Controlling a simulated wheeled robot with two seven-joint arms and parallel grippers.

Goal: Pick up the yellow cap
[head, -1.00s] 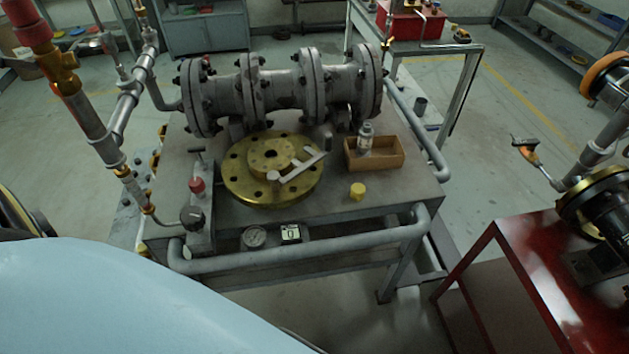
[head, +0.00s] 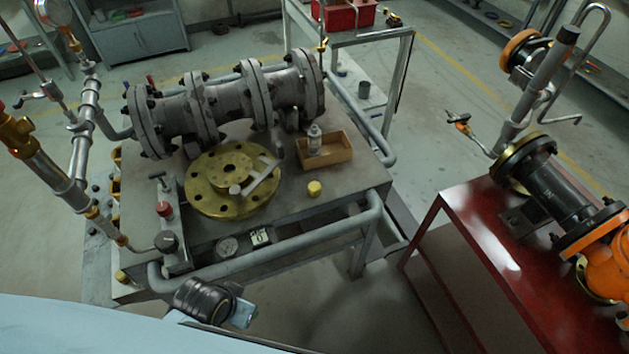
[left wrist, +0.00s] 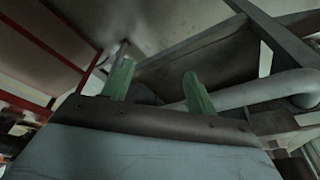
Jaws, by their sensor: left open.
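The small yellow cap (head: 314,188) stands on the grey workbench (head: 290,205), near its front right edge, in front of the wooden box. My left gripper shows in the left wrist view (left wrist: 156,78), with its two green fingers apart and nothing between them. That view faces the underside and pipe rail of a bench, and the cap is not in it. In the head view part of my left arm shows low in the picture, below the bench's front rail and well away from the cap. My right gripper is in neither view.
A wooden box (head: 325,151) holding a small bottle sits behind the cap. A brass flange (head: 205,190) with a grey wrench lies to its left. A grey pipe rail (head: 320,231) runs along the bench front. A red table (head: 465,225) stands at right.

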